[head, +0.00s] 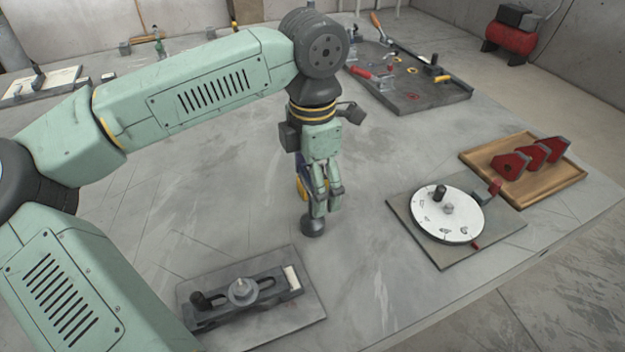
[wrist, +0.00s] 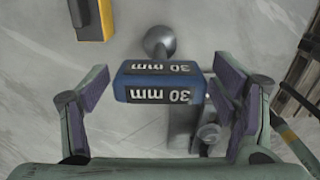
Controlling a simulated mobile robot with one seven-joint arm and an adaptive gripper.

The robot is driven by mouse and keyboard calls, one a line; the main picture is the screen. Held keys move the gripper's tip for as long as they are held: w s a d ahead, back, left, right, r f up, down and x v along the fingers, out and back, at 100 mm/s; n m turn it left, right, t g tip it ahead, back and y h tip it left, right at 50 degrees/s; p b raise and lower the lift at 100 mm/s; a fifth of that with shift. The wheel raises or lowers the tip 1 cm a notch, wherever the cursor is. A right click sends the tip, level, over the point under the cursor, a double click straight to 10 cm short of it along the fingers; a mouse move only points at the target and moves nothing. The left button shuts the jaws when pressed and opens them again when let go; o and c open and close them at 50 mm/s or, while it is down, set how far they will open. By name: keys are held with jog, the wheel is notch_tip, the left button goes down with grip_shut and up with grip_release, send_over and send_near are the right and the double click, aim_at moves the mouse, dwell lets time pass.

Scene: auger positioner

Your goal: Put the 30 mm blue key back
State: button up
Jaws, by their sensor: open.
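The blue key (wrist: 160,83), marked "30 mm" on two faces, lies between the spread fingers of my gripper (wrist: 160,95) in the wrist view. Gaps show on both sides, so the fingers do not seem to touch it. A grey round knob (wrist: 158,42) shows just beyond the key; I cannot tell whether it is part of it. In the head view my gripper (head: 325,200) points down over the table, just above a dark round foot (head: 312,227). The blue key is mostly hidden there behind the fingers.
A yellow and dark block (wrist: 90,18) lies close by. A slotted fixture (head: 241,290) stands in front, a plate with a white disc (head: 447,215) at right. A wooden tray (head: 570,188) with red blocks and a tool board (head: 440,100) stand farther back. The table between is clear.

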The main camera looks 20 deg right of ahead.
notch_tip(320, 180, up, 12)
jog(key=b, duration=0.1)
jog(key=shift+r+b, duration=0.15)
jog(key=shift+b, duration=0.15)
